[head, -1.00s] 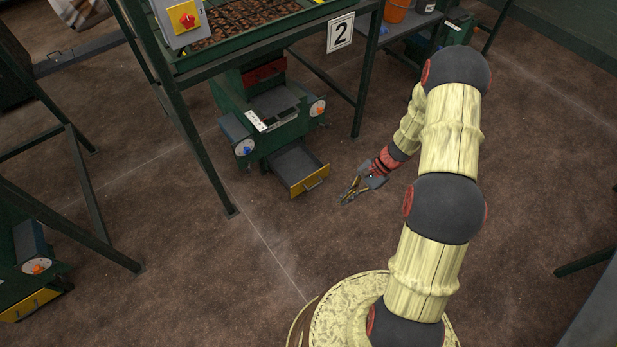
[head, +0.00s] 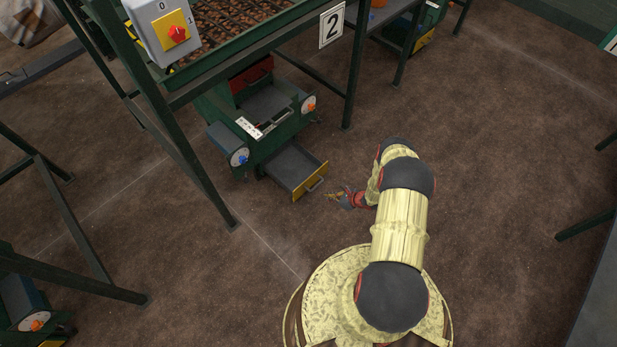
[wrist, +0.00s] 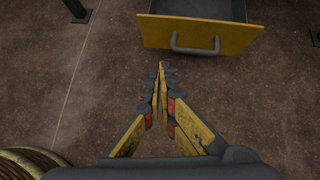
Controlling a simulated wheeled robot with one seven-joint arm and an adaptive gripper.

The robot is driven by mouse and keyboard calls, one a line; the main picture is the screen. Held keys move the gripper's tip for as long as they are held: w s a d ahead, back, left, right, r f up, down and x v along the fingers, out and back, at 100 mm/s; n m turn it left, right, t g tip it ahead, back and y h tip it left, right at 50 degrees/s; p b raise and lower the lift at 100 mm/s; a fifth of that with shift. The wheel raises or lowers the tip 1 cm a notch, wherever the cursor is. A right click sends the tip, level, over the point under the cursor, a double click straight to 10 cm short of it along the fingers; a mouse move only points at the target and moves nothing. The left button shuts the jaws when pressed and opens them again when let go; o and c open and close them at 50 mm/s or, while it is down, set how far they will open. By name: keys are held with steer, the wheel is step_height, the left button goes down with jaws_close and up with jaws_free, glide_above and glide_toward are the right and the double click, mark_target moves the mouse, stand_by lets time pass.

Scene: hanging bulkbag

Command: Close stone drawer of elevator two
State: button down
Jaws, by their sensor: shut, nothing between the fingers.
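The stone drawer (head: 294,170) of elevator two is pulled out near the floor, with a yellow front and a grey handle. Its yellow front (wrist: 200,36) and handle (wrist: 195,44) show at the top of the wrist view. The green elevator machine (head: 245,110) stands behind it, below the sign with the number 2 (head: 332,25). My gripper (head: 332,196) is just in front of and to the right of the drawer front in the head view. In the wrist view my gripper (wrist: 161,68) is shut and empty, its tips a little short of the drawer front, apart from it.
A green frame leg (head: 205,180) stands left of the drawer, and another leg (head: 352,80) stands behind at the right. A control box with a red knob (head: 165,28) hangs above. The brown floor (head: 480,150) at the right is clear.

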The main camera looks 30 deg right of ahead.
steer(key=w+d+m+h, duration=0.1)
steer(key=w+d, duration=0.2)
steer(key=w, duration=0.1)
steer(key=b, duration=0.5)
glide_toward(311, 180)
step_height(311, 180, down, 3)
steer(key=s, duration=0.2)
steer(key=shift+m+t+h, duration=0.3)
steer(key=shift+m, duration=0.1)
steer(key=shift+w+a+r+b, duration=0.1)
steer(key=shift+w+a+b, duration=0.15)
steer(key=shift+w, duration=0.5)
steer(key=shift+w+a+b, duration=0.15)
steer(key=shift+w+a, duration=0.2)
steer(key=shift+w, duration=0.4)
steer(key=shift+w+a+r+b, duration=0.1)
steer(key=shift+w+a+b, duration=0.15)
steer(key=shift+w, duration=0.5)
steer(key=shift+a, duration=0.1)
